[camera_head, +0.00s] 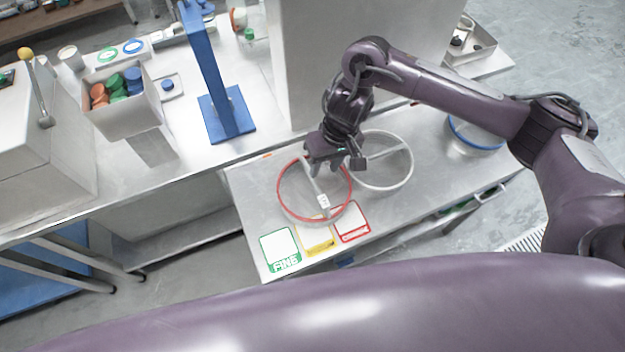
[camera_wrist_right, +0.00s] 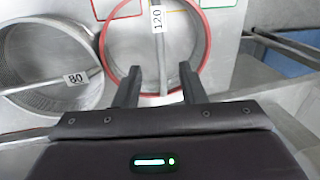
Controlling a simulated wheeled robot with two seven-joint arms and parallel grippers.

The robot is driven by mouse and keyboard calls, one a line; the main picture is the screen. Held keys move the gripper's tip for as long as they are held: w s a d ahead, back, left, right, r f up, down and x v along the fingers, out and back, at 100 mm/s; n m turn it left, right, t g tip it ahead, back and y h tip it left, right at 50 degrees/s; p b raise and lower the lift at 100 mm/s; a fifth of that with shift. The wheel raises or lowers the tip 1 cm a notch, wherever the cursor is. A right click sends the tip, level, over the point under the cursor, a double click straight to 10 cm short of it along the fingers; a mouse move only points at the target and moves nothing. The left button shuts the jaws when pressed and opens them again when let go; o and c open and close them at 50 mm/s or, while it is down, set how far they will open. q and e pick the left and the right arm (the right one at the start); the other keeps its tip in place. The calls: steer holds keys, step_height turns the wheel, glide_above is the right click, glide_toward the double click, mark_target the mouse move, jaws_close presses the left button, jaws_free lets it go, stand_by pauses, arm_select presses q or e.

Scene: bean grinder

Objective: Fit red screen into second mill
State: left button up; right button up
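The red screen (camera_head: 323,201), a round sieve with a red rim and a crossbar, lies on the metal table. The right wrist view shows its crossbar labelled 120 (camera_wrist_right: 157,20). My right gripper (camera_head: 338,164) is over the far edge of the red screen. In the right wrist view its two fingers (camera_wrist_right: 161,88) are apart, with the crossbar showing between them; I cannot tell if they touch it. A large grey housing (camera_head: 350,50) and a boxy machine with a yellow-knobbed lever (camera_head: 45,150) stand behind and left; which is the second mill is unclear. My left gripper is not in view.
A grey-rimmed screen (camera_head: 411,170) labelled 80 is right beside the red one. A blue-rimmed screen (camera_head: 475,146) lies farther right. Green (camera_head: 280,246), yellow (camera_head: 317,246) and red (camera_head: 352,222) marked cards are near the front edge. A blue stand (camera_head: 228,115) is at left.

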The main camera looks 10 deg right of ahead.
mark_target(317, 187)
steer(key=x, duration=0.7)
steer(key=shift+s+f+b, duration=0.15)
steer(key=shift+f+b, duration=0.15)
jaws_close()
stand_by(1.1)
